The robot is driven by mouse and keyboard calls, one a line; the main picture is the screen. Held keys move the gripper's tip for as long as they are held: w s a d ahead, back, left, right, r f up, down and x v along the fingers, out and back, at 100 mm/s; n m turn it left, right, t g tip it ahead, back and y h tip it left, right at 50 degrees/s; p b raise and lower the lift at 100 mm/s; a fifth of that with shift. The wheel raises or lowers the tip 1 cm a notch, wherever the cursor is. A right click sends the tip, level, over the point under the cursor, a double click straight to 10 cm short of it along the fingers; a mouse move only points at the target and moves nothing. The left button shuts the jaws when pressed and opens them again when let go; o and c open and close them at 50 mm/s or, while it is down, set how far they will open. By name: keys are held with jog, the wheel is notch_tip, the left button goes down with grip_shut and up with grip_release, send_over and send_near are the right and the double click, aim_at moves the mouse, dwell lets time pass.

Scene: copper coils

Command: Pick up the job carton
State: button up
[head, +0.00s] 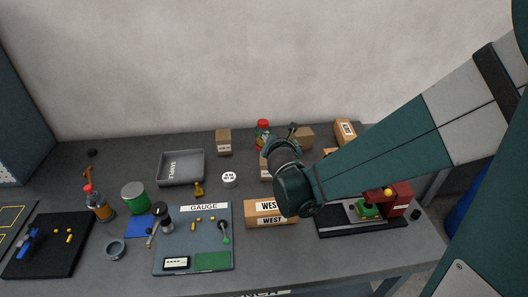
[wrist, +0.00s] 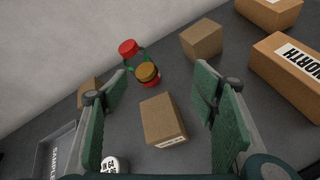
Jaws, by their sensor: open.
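Several plain brown cartons are in view, and I cannot tell from the markings which is the job carton. One small brown carton (wrist: 163,120) with a white label on its near side lies between my fingers in the wrist view, apart from both. In the head view that carton (head: 265,168) is partly hidden by my gripper. My gripper (wrist: 160,78) is open and empty, its green pads on either side of the carton. Another small carton (wrist: 201,40) stands beyond the right finger, and one (wrist: 88,92) is partly behind the left finger.
A red-lidded jar (wrist: 135,62) stands close behind the carton. A NORTH box (wrist: 290,75) is to the right. A grey tray (head: 181,167) and a white labelled disc (head: 229,179) are left. A WEST box (head: 265,207) and a gauge board (head: 205,240) are in front.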

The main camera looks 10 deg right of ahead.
jog(key=w+a+f+n, duration=0.1)
jog(key=w+n, duration=0.1)
jog(key=w+a+f+n+t, duration=0.1)
jog(key=a+f+n, duration=0.1)
jog(key=n, duration=0.1)
jog(key=shift+w+a+f+n, duration=0.1)
jog(key=shift+w+a+n, duration=0.2)
jog(key=shift+w, duration=0.1)
jog(key=shift+f, duration=0.1)
jog(key=shift+f+b, duration=0.45)
jog(key=shift+f, duration=1.2)
jog(key=shift+f, duration=0.1)
jog(key=shift+f, duration=0.5)
notch_tip(320, 180, down, 3)
jog(key=shift+r+b, duration=0.2)
jog(key=shift+b, duration=0.4)
jog(key=shift+x, duration=1.05)
jog(key=shift+w, duration=0.45)
